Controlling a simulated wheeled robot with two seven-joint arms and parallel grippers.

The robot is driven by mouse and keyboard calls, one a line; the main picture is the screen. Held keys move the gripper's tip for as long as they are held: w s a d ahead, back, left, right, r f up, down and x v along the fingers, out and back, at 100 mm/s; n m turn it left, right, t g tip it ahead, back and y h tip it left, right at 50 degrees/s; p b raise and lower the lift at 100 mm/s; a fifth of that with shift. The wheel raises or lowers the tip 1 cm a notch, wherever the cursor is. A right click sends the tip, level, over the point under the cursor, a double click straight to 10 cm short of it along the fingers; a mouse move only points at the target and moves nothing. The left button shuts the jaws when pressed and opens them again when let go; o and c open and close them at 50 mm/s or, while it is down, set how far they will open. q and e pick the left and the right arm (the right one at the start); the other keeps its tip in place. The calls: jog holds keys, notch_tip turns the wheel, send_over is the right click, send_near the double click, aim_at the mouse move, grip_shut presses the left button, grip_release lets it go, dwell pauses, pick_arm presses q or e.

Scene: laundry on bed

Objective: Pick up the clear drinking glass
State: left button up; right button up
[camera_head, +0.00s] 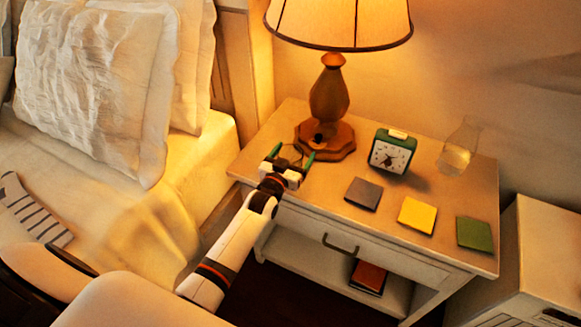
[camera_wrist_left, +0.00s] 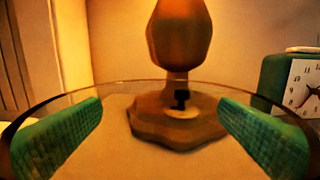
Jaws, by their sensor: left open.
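My left gripper (camera_head: 291,154) is open over the front left part of the nightstand, in front of the lamp base. Its two green fingers stand apart, and both show in the left wrist view (camera_wrist_left: 160,130). There a thin, clear curved rim (camera_wrist_left: 160,82) arcs across close to the camera, by the fingers; it looks like the clear drinking glass. Its body is hard to make out, and I cannot tell if the fingers touch it. In the head view only faint dark lines show between the fingertips. My right gripper is not in view.
The nightstand (camera_head: 330,187) holds a lamp (camera_head: 329,95), a green alarm clock (camera_head: 391,152), a clear carafe-like vessel (camera_head: 456,158) at right, and grey (camera_head: 363,193), yellow (camera_head: 417,215) and green (camera_head: 474,234) squares. The bed (camera_head: 205,165) is at left.

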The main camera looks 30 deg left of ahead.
pick_arm(q)
jog(key=shift+c, duration=0.3)
jog(key=c, duration=1.1)
